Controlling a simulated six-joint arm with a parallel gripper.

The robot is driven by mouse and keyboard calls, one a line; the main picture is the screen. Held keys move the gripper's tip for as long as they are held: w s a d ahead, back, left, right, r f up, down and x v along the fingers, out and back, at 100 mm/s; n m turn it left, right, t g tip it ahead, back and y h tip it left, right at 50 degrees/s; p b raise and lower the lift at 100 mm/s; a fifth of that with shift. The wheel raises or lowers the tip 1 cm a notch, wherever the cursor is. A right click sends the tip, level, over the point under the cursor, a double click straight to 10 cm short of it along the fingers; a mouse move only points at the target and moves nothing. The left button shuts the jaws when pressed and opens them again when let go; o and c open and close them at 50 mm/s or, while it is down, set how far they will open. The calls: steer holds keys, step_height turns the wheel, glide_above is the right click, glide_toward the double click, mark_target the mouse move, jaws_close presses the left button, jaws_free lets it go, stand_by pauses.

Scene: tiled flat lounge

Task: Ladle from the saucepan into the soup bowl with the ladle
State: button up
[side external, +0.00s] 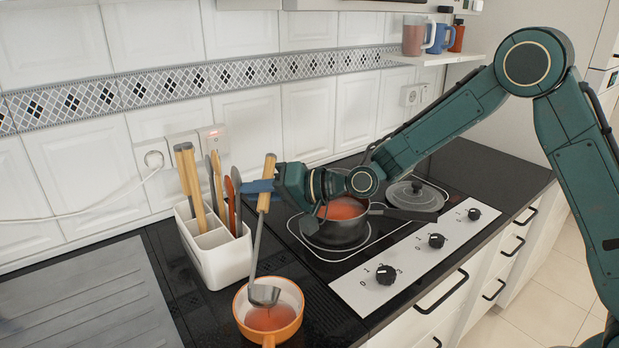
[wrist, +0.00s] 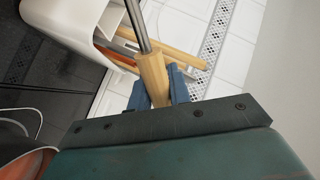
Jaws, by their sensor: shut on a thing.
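My gripper (side external: 262,188) is shut on the wooden handle of the ladle (side external: 264,294). The ladle hangs nearly upright, with its metal head over the orange soup bowl (side external: 243,318). The bowl has a short handle and holds red-orange liquid; I cannot tell whether the ladle head touches it or what the head holds. The dark saucepan (side external: 335,236) sits on the hob with similar liquid inside, partly behind my wrist. In the wrist view, my blue fingers (wrist: 158,90) clasp the wooden handle of the ladle (wrist: 137,25); its head is out of view.
A white utensil holder (side external: 222,262) with several wooden-handled tools stands just left of the ladle. A lidded pan (side external: 415,196) is at the hob's back right. Control knobs (side external: 386,274) line the front panel. A ribbed drainer (side external: 90,300) lies clear at left.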

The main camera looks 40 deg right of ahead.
step_height(320, 180, down, 6)
steer(key=w+d+m+g, duration=0.1)
steer(key=w+d+m, duration=0.1)
steer(key=m, duration=0.1)
steer(key=shift+w+d+f+y, duration=0.15)
steer(key=shift+w+f+y, duration=0.15)
steer(key=shift+y, duration=0.1)
stand_by(1.5)
steer(key=shift+f, duration=0.1)
steer(key=shift+w+d+f+m+g, duration=0.15)
steer(key=shift+f+m, duration=0.2)
steer(key=shift+f, duration=0.25)
steer(key=shift+w+d+f+m+g, duration=0.1)
steer(key=shift+f+m, duration=0.2)
steer(key=shift+f, duration=0.3)
steer(key=shift+w+d+f+m+g, duration=0.15)
steer(key=shift+f+m, duration=0.2)
steer(key=shift+f, duration=0.25)
steer(key=shift+f, duration=0.1)
stand_by(1.3)
